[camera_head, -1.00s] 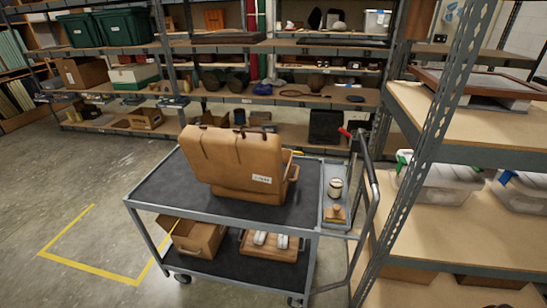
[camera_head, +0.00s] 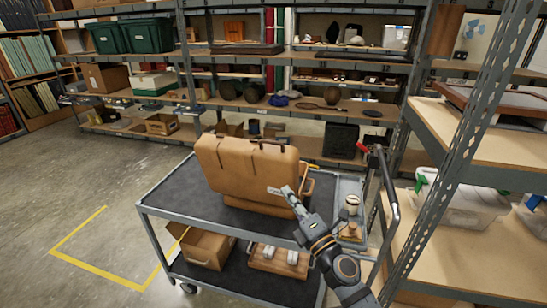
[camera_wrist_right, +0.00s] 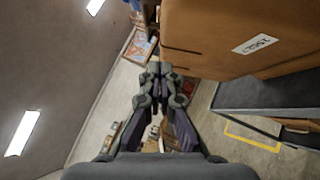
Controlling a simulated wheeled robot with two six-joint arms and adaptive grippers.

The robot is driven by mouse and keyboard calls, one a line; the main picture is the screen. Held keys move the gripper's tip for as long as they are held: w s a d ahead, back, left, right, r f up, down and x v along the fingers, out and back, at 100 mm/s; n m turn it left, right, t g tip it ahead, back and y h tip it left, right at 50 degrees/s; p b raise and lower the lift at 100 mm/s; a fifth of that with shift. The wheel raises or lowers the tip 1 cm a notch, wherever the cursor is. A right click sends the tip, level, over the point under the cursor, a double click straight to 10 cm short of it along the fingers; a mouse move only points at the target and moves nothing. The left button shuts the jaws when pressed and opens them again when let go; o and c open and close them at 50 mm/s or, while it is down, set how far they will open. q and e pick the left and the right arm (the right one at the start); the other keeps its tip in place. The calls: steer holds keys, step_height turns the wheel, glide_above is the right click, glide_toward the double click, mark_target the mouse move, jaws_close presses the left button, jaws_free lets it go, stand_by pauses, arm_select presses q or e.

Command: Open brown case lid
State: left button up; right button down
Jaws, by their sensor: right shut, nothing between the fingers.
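The brown case (camera_head: 235,170) stands on the upper shelf of a grey cart (camera_head: 165,200). Its broad side with a white label faces me, with dark fittings along its top and a loop handle at its right end. I cannot tell whether its lid is parted from the body. My right gripper (camera_head: 288,191) is shut and empty, in front of the label area near the right end. In the right wrist view the case (camera_wrist_right: 215,35) is at upper right, beside the shut fingertips (camera_wrist_right: 158,68). Contact cannot be judged. My left gripper is not in view.
A side tray (camera_head: 350,215) on the cart's right holds small items, beside the push handle (camera_head: 390,185). The lower cart shelf holds a brown box (camera_head: 205,248) and a wooden tray (camera_head: 280,262). Racks stand behind and at right; the floor at left is open.

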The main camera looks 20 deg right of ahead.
step_height(320, 180, up, 2)
steer(key=n+y, duration=0.1)
steer(key=p, duration=0.4)
glide_toward(273, 155)
steer(key=w+a+r, duration=0.3)
steer(key=w+a, duration=0.1)
steer(key=a, duration=0.1)
steer(key=w, duration=0.1)
steer(key=w+d+r, duration=0.1)
steer(key=w+d, duration=0.1)
steer(key=shift+r+p, duration=0.25)
steer(key=shift+p, duration=0.05)
steer(key=shift+w+d+r, duration=0.1)
steer(key=shift+d+r, duration=0.05)
steer(key=shift+d, duration=0.1)
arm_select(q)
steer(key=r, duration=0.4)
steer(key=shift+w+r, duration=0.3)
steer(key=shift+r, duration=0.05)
arm_select(e)
steer(key=shift+a, duration=0.1)
